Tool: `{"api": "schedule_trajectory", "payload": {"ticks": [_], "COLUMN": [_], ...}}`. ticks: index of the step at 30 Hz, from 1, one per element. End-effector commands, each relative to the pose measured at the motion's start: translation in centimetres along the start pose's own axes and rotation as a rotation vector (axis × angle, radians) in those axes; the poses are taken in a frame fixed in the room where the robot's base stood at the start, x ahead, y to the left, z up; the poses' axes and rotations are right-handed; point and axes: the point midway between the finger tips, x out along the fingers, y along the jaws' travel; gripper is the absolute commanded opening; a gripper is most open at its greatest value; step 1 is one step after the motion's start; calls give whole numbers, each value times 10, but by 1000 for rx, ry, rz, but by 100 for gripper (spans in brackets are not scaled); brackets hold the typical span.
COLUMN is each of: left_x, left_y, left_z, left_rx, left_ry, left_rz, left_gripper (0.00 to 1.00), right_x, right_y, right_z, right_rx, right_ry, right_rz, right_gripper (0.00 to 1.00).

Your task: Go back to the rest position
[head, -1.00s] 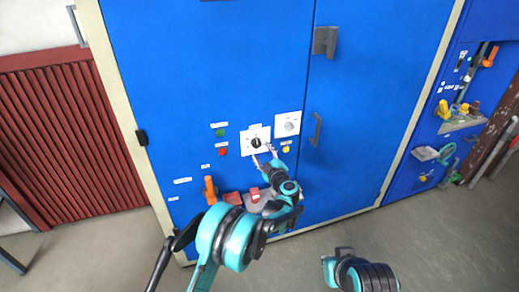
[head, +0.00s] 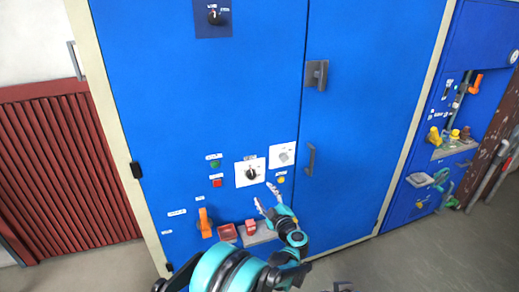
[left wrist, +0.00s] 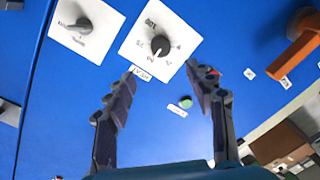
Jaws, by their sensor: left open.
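My left gripper (head: 266,198) is in front of the blue cabinet (head: 220,100), just below and right of a black knob on a white plate (head: 250,173). Its two fingers are spread apart with nothing between them. In the left wrist view the open fingers (left wrist: 165,95) show below the black knob (left wrist: 160,45), apart from it. Of my right arm, only a dark bit shows at the bottom edge of the head view, and its fingers are not visible.
Near the knob are a second knob plate (head: 283,156), a green button (head: 215,163), a red button (head: 217,182) and an orange handle (head: 204,224). A grey door handle (head: 311,158) sticks out to the right. A red slatted panel (head: 65,170) stands left. Grey floor (head: 420,255) is open at right.

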Motion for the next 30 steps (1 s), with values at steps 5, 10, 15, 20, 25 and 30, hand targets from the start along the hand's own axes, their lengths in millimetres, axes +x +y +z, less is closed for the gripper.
{"api": "schedule_trajectory", "payload": {"ticks": [5,10,15,20,25,30], "left_x": [3,-9,-46,-92,-148,-209], "left_y": [36,99,125,106,38,-65], "left_z": [-42,-117,-169,-196,-212,-227], "left_rx": [20,104,250,418,608,784], "left_ry": [-4,-60,-185,-350,-552,-753], "left_rz": [105,319,478,534,478,301], "left_gripper": [54,54,54,54,54,54], "right_x": [0,0,0,0,0,0], "right_y": [0,0,0,0,0,0], "right_z": [0,0,0,0,0,0], "right_rx": [0,0,0,0,0,0], "right_ry": [0,0,0,0,0,0], "right_rz": [0,0,0,0,0,0], "right_gripper": [0,0,0,0,0,0]}}
